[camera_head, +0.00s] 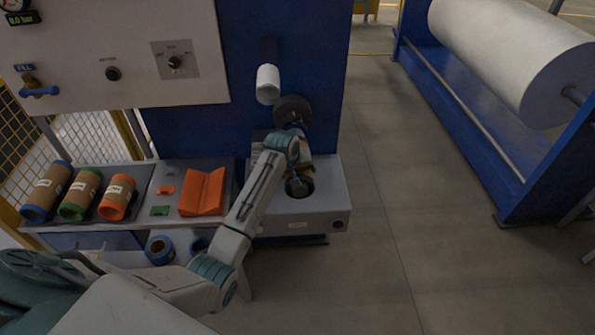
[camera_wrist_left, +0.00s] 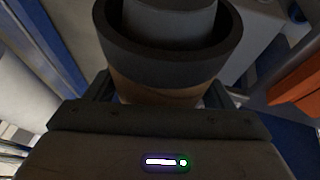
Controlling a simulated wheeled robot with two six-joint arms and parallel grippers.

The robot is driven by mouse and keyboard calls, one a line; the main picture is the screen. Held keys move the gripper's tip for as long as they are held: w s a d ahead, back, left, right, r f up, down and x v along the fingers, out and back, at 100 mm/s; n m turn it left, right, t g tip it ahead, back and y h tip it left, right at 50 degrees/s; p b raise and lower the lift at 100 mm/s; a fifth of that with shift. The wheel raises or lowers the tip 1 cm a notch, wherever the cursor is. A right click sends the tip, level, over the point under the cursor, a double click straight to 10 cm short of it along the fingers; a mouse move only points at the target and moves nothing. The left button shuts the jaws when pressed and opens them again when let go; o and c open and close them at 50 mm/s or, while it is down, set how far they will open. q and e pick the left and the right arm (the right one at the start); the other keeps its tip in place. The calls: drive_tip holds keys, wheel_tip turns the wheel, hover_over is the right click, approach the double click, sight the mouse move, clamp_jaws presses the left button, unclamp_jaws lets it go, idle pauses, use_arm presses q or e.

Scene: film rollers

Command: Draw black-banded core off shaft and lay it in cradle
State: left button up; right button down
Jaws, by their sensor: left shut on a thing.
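The black-banded core (camera_head: 306,166) is brown with a dark end ring, below the dark disc (camera_head: 293,109) of the blue machine. In the left wrist view its black band (camera_wrist_left: 125,62) circles a grey cylinder, apparently the shaft (camera_wrist_left: 170,18), with brown wall below. My left gripper (camera_wrist_left: 158,98) is shut on the core's brown part, one finger on each side. In the head view my left gripper (camera_head: 292,168) partly hides the core and the shaft. The orange V-shaped cradle (camera_head: 203,192) stands empty on the bench, left of the core. My right gripper is not in view.
Cores with blue (camera_head: 47,190), green (camera_head: 80,193) and orange (camera_head: 117,196) bands lie on the left rack. A blue ring-ended core (camera_head: 160,250) sits below the bench. A white roller (camera_head: 268,84) juts out above. Open floor lies right.

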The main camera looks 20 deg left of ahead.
sight(300, 196)
use_arm(q)
drive_tip(key=shift+r, duration=0.1)
drive_tip(key=shift+s+d, duration=0.4)
drive_tip(key=shift+s, duration=0.35)
drive_tip(key=shift+s+d, duration=0.45)
drive_tip(key=shift+s, duration=0.3)
drive_tip(key=shift+s+d, duration=0.4)
drive_tip(key=shift+s, duration=0.35)
drive_tip(key=shift+s+d, duration=0.4)
drive_tip(key=shift+s, duration=0.35)
drive_tip(key=shift+s+d, duration=0.45)
drive_tip(key=shift+s, duration=0.25)
drive_tip(key=shift+s+d, duration=0.4)
drive_tip(key=shift+s, duration=0.35)
drive_tip(key=shift+s+d, duration=0.4)
drive_tip(key=shift+s, duration=0.3)
drive_tip(key=shift+s+d, duration=0.4)
drive_tip(key=shift+s, duration=0.35)
drive_tip(key=shift+s+d, duration=0.4)
drive_tip(key=shift+s, duration=0.3)
drive_tip(key=shift+s+d, duration=0.4)
drive_tip(key=shift+s, duration=0.35)
drive_tip(key=shift+s+d, duration=0.4)
drive_tip(key=shift+s, duration=0.3)
drive_tip(key=shift+s+d, duration=0.4)
drive_tip(key=shift+s, duration=0.35)
drive_tip(key=shift+s, duration=0.1)
